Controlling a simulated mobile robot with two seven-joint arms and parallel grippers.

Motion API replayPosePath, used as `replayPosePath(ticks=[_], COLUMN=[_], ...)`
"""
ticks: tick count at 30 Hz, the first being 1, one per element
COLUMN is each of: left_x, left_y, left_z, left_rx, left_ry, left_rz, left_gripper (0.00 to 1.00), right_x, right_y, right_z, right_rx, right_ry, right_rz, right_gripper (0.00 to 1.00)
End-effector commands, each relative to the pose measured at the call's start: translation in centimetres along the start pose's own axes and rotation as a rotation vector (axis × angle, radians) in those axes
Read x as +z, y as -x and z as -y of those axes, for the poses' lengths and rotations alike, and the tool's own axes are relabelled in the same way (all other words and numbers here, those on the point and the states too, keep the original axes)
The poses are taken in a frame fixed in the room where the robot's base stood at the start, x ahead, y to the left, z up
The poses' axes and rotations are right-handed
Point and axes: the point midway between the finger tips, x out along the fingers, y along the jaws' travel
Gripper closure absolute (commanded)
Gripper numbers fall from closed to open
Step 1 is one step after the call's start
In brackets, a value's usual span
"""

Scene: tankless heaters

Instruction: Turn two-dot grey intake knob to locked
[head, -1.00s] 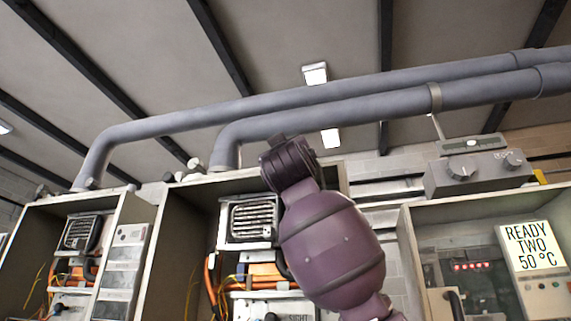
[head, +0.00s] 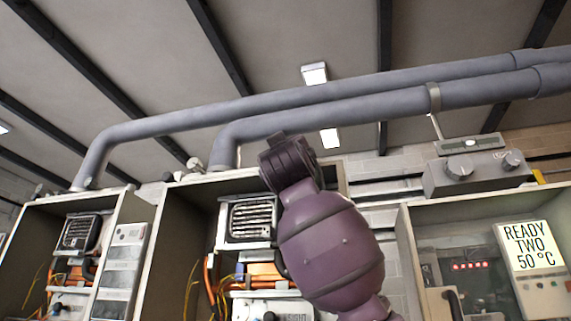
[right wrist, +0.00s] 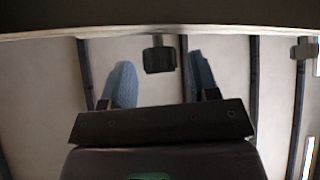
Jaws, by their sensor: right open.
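In the right wrist view my right gripper (right wrist: 164,88) is open, with two blue fingertips pointing at a pale edge along the top. A dark knob (right wrist: 159,57) sits between the fingertips, with a gap on both sides, so it is not gripped. A second dark knob (right wrist: 303,49) is at the far right, outside the fingers. No dots or lock marks can be read on either. In the head view small grey knobs (head: 195,164) stand on top of the middle heater cabinet (head: 180,235). My purple right arm covers part of that cabinet, and its fingers cannot be made out there. My left gripper is not in view.
Two thick grey pipes (head: 350,100) cross above the cabinets. A grey control box (head: 480,182) with two dials stands on the right cabinet. That cabinet holds a sign (head: 528,245) reading "READY TWO 50 °C". Another open cabinet (head: 32,225) is at the left.

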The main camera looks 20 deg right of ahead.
Motion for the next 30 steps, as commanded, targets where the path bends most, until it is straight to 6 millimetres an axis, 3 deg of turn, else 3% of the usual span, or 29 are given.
replayPosePath(ticks=[10,18,30], left_x=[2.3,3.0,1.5], left_y=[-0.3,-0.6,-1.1], left_z=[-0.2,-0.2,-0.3], left_rx=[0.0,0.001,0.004], left_ry=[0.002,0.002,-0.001], left_rz=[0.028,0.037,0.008], left_gripper=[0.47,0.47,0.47], right_x=[0.4,0.2,0.1], right_y=[5.3,9.1,10.3], right_z=[0.3,0.2,0.0], right_rx=[-0.003,-0.002,0.0], right_ry=[-0.001,0.0,0.001], right_rz=[0.001,0.0,0.001], right_gripper=[0.45,0.45,0.45])
